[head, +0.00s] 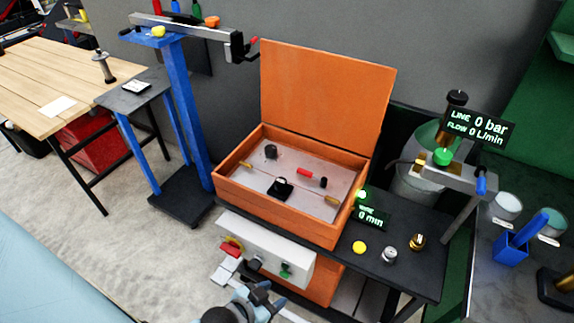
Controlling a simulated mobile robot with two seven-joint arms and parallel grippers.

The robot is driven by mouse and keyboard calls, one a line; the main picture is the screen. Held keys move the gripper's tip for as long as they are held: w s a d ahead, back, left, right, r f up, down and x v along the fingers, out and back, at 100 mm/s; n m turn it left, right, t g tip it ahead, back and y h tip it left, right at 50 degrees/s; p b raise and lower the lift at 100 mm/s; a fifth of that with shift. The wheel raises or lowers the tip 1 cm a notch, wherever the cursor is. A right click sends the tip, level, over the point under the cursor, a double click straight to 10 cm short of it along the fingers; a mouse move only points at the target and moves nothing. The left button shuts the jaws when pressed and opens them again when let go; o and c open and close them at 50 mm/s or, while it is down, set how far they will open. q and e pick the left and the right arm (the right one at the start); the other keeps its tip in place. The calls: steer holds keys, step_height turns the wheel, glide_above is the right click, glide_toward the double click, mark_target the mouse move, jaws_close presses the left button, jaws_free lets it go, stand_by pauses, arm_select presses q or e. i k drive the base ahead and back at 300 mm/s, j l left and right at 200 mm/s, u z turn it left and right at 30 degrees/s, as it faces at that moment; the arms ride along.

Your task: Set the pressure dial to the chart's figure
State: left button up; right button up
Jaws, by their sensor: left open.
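A dark display (476,127) at the right reads "LINE 0 bar" and "FLOW 0 L/min". A pale control panel (270,243) on the front of the orange box carries a red handle (232,247), a black knob (254,264) and a green knob (286,270). I cannot tell which knob is the pressure dial, and no chart figure is readable. My left gripper (262,292) is open at the bottom middle, just below the panel in the picture, with nothing seen between its fingers. My right gripper is not in view.
The orange box (225,186) stands with its lid (325,97) up and small parts inside. A black bench (415,277) holds a yellow button (359,247), a silver knob (389,254) and a brass fitting (417,242).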

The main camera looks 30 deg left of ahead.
mark_target(270, 149)
steer(key=k+j+u, duration=0.1)
steer(key=u, duration=1.2)
steer(key=j, duration=0.1)
